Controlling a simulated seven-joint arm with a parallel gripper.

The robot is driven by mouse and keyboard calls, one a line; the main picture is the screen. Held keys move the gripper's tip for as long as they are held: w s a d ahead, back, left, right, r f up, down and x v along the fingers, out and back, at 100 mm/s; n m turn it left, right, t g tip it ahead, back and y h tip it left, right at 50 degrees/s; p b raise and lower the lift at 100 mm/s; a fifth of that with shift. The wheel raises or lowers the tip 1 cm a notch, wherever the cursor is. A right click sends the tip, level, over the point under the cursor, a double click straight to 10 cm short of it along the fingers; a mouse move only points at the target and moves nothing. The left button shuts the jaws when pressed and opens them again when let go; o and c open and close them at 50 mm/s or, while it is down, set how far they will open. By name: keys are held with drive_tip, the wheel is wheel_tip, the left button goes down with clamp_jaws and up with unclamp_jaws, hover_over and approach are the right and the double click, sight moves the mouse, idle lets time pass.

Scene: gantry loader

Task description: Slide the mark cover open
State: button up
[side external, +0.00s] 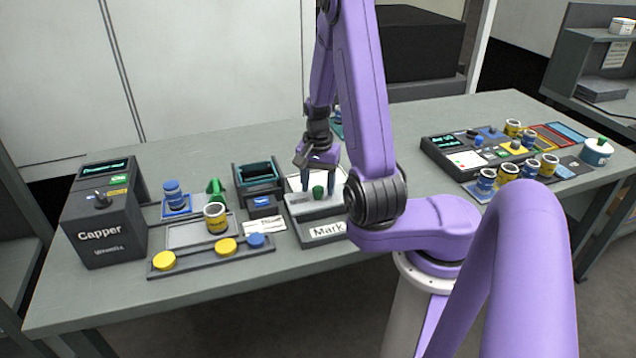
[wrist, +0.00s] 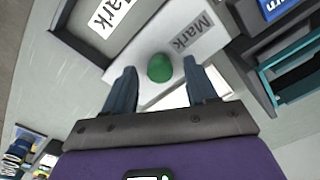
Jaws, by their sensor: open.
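The mark cover (wrist: 196,20) is a pale sliding plate with a green knob (wrist: 160,68) and a "Mark" label. In the side view the green knob (side external: 319,192) stands on the grey mark station (side external: 297,222), whose front carries a "Mark" sign (side external: 327,230). My gripper (side external: 320,186) points down over the station from behind the knob. In the wrist view my gripper (wrist: 162,90) is open, one finger on each side of the knob, with gaps visible. I cannot tell whether the fingertips reach knob height. My arm hides the station's right end in the side view.
Left of the station are a dark bin with a teal rim (side external: 258,173), a capper box (side external: 104,215), and a tray (side external: 185,234) with a yellow jar (side external: 215,218). A control panel (side external: 478,148) and several jars stand to the right. The table front (side external: 200,285) is clear.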

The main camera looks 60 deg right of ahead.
clamp_jaws()
drive_tip(key=s+a, duration=0.6)
drive_tip(key=shift+s+a, duration=0.15)
drive_tip(key=shift+a, duration=0.05)
idle(0.3)
drive_tip(key=shift+c, duration=0.7)
unclamp_jaws()
drive_tip(key=shift+s+a, duration=0.1)
drive_tip(key=shift+o, duration=0.7)
